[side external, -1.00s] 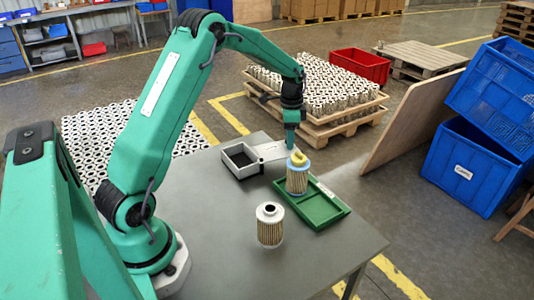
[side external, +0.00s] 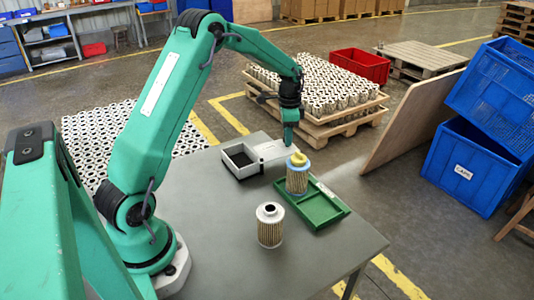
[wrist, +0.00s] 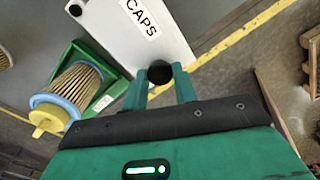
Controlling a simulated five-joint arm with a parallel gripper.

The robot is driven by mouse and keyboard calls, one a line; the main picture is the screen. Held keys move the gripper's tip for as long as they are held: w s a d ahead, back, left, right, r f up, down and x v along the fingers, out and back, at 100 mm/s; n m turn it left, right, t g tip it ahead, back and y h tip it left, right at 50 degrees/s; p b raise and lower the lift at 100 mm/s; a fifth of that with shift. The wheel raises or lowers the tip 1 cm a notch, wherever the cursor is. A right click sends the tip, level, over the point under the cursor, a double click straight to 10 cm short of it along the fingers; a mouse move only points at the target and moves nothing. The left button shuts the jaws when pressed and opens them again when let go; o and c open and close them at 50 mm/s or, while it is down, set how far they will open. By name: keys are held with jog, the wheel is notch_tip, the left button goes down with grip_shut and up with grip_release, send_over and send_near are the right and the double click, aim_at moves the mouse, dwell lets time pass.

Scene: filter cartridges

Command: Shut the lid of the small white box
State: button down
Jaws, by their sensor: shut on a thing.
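The small white box (side external: 238,174) stands near the table's far edge in the side external view, its dark inside showing. Its white lid (side external: 268,150) is open and lies out to the right of the box, roughly level. In the wrist view the lid (wrist: 122,45) bears the label CAPS and has a black round knob (wrist: 160,70) at its near edge. My gripper (side external: 289,143) is at the lid's outer end. In the wrist view my gripper (wrist: 160,82) has its fingers on both sides of the knob, shut on it.
A yellow-topped filter cartridge (side external: 297,178) stands in a green tray (side external: 325,214) close to the lid. It also shows in the wrist view (wrist: 75,88). Another cartridge (side external: 270,228) stands on the table nearer the front. The table's left part (side external: 205,195) is clear.

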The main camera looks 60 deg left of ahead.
jog(key=a+n, duration=0.1)
jog(key=s+a+n, duration=0.1)
jog(key=shift+a+n, duration=0.35)
jog(key=shift+n, duration=0.05)
jog(key=s+a+n, duration=0.2)
jog(key=s+n, duration=0.1)
jog(key=n, duration=0.1)
jog(key=s+a+n, duration=0.2)
jog(key=s+n, duration=0.1)
jog(key=n, duration=0.1)
jog(key=s+a+n, duration=0.2)
jog(key=s+n, duration=0.2)
jog(key=shift+a+n, duration=0.15)
jog(key=shift+n, duration=0.25)
jog(key=shift+s+d+n, duration=0.2)
jog(key=shift+s+n, duration=0.7)
jog(key=shift+n, duration=0.05)
jog(key=shift+s+d+n, duration=0.15)
jog(key=shift+s+n, duration=0.75)
jog(key=shift+n, duration=0.05)
jog(key=c, duration=1.1)
grip_release()
